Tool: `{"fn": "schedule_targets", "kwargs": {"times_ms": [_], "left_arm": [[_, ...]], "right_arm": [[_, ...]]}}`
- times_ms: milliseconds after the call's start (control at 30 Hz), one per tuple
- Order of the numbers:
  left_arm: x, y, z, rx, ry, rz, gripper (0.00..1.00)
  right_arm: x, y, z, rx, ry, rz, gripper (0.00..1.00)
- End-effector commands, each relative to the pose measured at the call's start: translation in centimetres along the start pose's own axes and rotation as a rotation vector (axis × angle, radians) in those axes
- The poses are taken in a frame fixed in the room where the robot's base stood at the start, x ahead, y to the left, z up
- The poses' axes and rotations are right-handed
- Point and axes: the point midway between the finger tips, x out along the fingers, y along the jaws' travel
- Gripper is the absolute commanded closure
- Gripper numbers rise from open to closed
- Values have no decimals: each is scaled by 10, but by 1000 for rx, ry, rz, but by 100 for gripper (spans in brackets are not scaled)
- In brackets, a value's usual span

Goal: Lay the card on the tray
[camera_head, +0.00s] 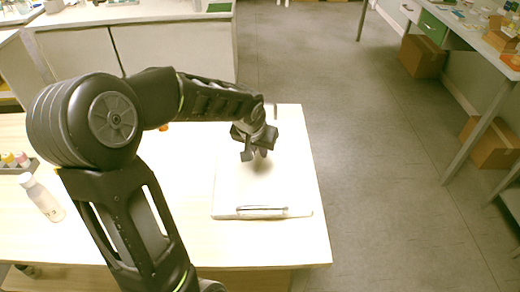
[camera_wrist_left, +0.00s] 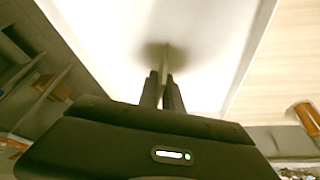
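The white tray (camera_head: 232,190) lies flat on the table, with a pale bar along its near edge. Its white surface (camera_wrist_left: 110,40) fills the middle of the left wrist view. My left gripper (camera_head: 254,154) is over the tray, pointing down. In the left wrist view its two dark fingers (camera_wrist_left: 166,82) are close together, with a thin pale strip, seemingly the card (camera_wrist_left: 165,60) seen edge-on, between and beyond their tips. A soft shadow lies on the tray around it. In the head view the card cannot be made out. My right gripper is out of view.
The wooden table (camera_head: 290,245) has bare room in front of the tray. A white bottle (camera_head: 41,198) and a dark rack of small colored bottles (camera_head: 14,163) stand at the left. A small orange thing (camera_head: 164,127) shows under my arm. Open floor lies to the right.

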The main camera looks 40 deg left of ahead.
Motion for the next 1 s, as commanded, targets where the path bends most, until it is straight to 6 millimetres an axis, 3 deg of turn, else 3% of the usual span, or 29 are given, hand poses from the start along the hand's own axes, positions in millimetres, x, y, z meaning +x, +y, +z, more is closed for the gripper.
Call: {"fn": "schedule_targets", "kwargs": {"times_ms": [167, 567, 767, 1000], "left_arm": [[0, 0, 0, 0, 0, 0, 75], [-6, 0, -2, 0, 1, 0, 75], [-34, 0, -2, 0, 5, 0, 75], [-86, 0, -3, 0, 7, 0, 75]], "right_arm": [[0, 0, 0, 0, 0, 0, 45], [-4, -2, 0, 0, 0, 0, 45], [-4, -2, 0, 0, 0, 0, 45], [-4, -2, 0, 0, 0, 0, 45]]}}
